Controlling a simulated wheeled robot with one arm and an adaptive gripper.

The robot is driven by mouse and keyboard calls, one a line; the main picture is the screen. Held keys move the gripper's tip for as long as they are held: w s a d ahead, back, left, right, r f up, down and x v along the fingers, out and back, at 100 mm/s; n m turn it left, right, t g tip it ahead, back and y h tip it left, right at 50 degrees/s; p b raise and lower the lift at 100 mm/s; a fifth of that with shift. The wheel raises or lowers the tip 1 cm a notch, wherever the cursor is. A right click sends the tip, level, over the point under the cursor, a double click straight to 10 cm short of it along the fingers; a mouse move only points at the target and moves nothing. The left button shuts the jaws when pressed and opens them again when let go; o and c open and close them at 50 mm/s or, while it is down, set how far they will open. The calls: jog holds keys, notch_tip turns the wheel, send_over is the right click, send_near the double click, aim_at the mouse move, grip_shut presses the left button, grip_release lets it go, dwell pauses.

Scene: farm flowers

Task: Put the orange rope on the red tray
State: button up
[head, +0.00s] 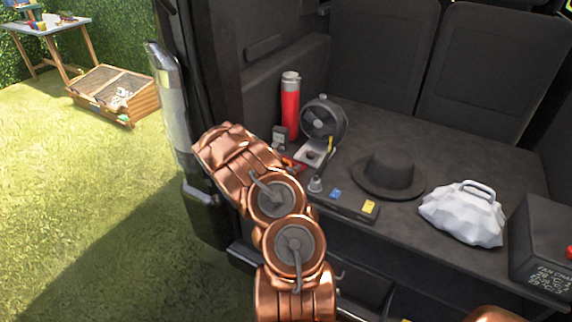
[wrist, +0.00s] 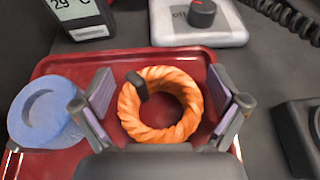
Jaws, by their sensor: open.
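The orange rope (wrist: 195,100), a thick twisted ring, lies flat within the red tray (wrist: 60,75) in the wrist view. A small dark band wraps its upper left part. My gripper (wrist: 160,85) is open above the tray, its two fingers on either side of the rope with a gap on each side. The gripper's body hides the tray's near part. In the head view only a small bit of red shows beyond my arm, which hides most of that spot.
A round blue object (wrist: 42,118) sits at the tray's left side, close to my left finger. A white device with a knob (wrist: 202,14) and a grey meter (wrist: 80,15) stand behind the tray. A fan (head: 323,120), red bottle (head: 290,105), hat (head: 388,178) and white bag (head: 462,215) share the van floor.

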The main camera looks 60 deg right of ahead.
jog(key=shift+r, duration=0.25)
jog(key=shift+w+a, duration=0.1)
jog(key=shift+a, duration=0.25)
jog(key=b+v, duration=0.1)
jog(key=v, duration=0.8)
jog(key=shift+a+b, duration=0.2)
jog(key=shift+b, duration=0.1)
jog(key=shift+v, duration=1)
jog(key=s+a+r+m+g+y, duration=0.1)
jog(key=s+a+r+m+g, duration=0.1)
jog(key=s+a+r+m, duration=0.5)
jog(key=s+a+r+m+g, duration=0.25)
jog(key=s+r+m, duration=0.2)
jog(key=r, duration=0.55)
jog(key=s+a+m+t+y, duration=0.1)
jog(key=s+a+y, duration=0.3)
jog(key=a, duration=0.8)
jog(key=s+a+m+t+y, duration=0.1)
jog(key=s+a+m+y, duration=0.2)
jog(key=a, duration=1)
jog(key=s+a+m+t+y, duration=0.1)
jog(key=s+a+y, duration=0.4)
jog(key=a, duration=0.7)
jog(key=shift+s+a+f+m, duration=0.45)
jog(key=shift+s+m, duration=0.2)
jog(key=shift+s, duration=0.45)
